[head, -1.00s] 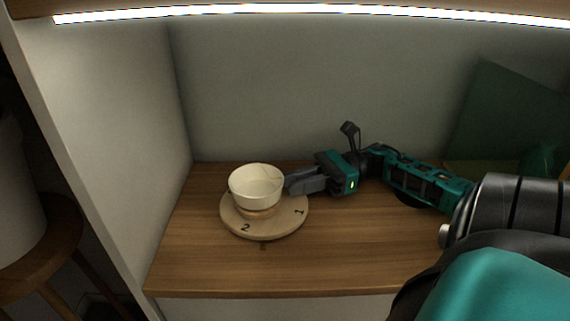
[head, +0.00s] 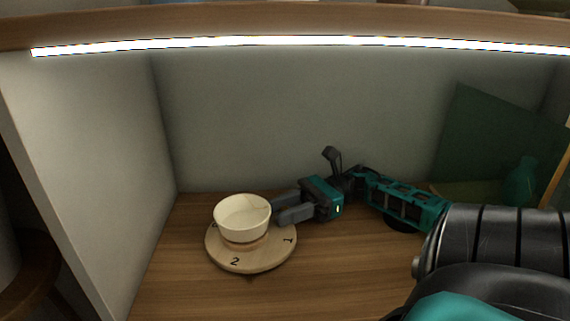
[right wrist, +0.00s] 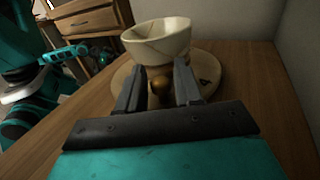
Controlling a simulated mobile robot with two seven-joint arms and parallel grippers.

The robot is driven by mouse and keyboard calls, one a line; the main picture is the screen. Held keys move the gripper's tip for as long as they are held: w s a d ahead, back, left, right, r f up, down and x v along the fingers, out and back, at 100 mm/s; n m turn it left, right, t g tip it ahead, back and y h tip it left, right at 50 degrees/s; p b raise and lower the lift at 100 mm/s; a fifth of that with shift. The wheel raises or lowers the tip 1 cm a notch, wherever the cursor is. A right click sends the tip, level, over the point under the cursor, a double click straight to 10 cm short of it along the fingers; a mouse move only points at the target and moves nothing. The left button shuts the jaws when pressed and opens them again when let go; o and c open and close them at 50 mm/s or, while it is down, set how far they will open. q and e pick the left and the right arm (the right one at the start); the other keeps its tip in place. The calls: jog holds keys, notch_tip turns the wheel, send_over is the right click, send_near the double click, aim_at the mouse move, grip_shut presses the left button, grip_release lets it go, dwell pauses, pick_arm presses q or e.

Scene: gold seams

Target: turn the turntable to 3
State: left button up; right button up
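The round wooden turntable (head: 262,261) lies on the wooden surface. Its 2 faces the front, slightly left of a small dark mark on the surface; its 1 is at the right. Another mark at the left rim is partly hidden. A cream bowl (head: 242,220) with fine seams stands on its middle. My right gripper (head: 277,211) reaches in from the right, beside the bowl and over the disc's back right. In the right wrist view its fingers (right wrist: 159,88) are apart, with a brownish-gold round part between them; contact is unclear. A small teal hand at the left may be my left gripper (right wrist: 78,52).
A pale side wall (head: 95,170) stands left of the turntable, and a grey wall rises behind. A lit strip (head: 300,41) runs under a shelf above. A green panel (head: 480,145) and green vase (head: 522,182) stand at the back right. The wood in front is clear.

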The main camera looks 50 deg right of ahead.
pick_arm(q)
jog(key=shift+a, duration=0.1)
pick_arm(e)
jog(key=shift+o, duration=0.4)
jog(key=shift+r, duration=0.1)
jog(key=shift+r, duration=0.3)
pick_arm(q)
jog(key=r+p, duration=0.2)
jog(key=p, duration=0.1)
jog(key=a+r+p, duration=0.1)
jog(key=p, duration=0.1)
jog(key=shift+s, duration=0.3)
pick_arm(e)
notch_tip(320, 180, up, 19)
jog(key=shift+r, duration=0.1)
jog(key=shift+c, duration=0.3)
